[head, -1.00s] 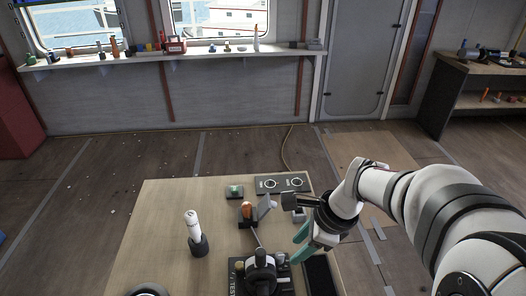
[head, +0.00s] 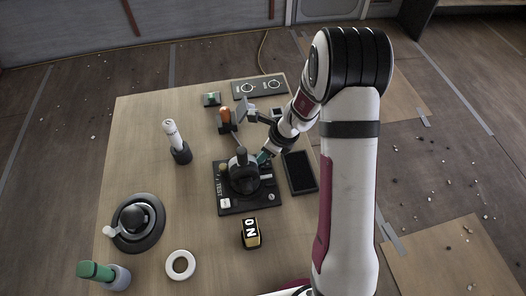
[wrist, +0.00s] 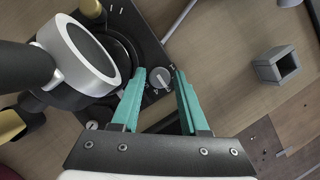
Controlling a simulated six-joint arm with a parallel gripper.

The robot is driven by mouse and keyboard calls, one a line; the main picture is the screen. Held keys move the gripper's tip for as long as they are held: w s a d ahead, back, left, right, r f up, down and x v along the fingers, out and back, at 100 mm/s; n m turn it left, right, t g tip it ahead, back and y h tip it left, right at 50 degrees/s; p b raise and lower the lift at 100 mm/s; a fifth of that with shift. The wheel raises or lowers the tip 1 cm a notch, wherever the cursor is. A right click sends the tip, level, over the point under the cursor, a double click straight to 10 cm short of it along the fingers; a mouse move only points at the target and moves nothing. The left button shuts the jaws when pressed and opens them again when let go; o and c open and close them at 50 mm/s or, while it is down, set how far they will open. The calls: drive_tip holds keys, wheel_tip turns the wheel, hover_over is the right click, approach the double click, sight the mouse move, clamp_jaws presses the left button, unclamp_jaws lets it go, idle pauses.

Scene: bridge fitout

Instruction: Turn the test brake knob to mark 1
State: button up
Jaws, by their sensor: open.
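The black control panel (head: 236,205) marked TEST lies on the table in the head view, with a large dark lever (head: 243,172) on it. In the wrist view a small grey knob (wrist: 159,79) with a pale pointer line sits near the panel's edge. Small white marks surround it, too small to read surely. My gripper (wrist: 159,72) is open; its teal fingers lie either side of the knob in the picture. I cannot tell whether they touch it. In the head view my gripper (head: 264,156) is at the panel's far right corner, partly hidden by the lever and arm.
The lever's grey ring and dark handle (wrist: 82,52) are close left of the fingers. A black flat tray (head: 300,172) lies right of the panel, an ON block (head: 251,233) in front. Bare tabletop (head: 135,150) is at left.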

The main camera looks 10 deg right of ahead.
drive_tip(key=shift+c, duration=0.2)
clamp_jaws()
drive_tip(key=shift+n, duration=0.3)
drive_tip(key=n+g+y, duration=0.1)
drive_tip(key=n, duration=0.2)
drive_tip(key=shift+w+n, duration=0.15)
drive_tip(key=shift+n, duration=0.25)
drive_tip(key=n+g, duration=0.2)
drive_tip(key=n, duration=0.2)
drive_tip(key=shift+w+n, duration=0.1)
drive_tip(key=shift+n, duration=0.2)
drive_tip(key=n+g, duration=0.2)
drive_tip(key=n, duration=0.2)
drive_tip(key=shift+w, duration=0.1)
drive_tip(key=shift+a+n+g+h, duration=0.1)
drive_tip(key=shift+n+g+h, duration=0.25)
drive_tip(key=shift+n, duration=0.85)
drive_tip(key=shift+a+n+g+h, duration=0.1)
drive_tip(key=shift+n+g+h, duration=0.25)
drive_tip(key=shift+n, duration=0.85)
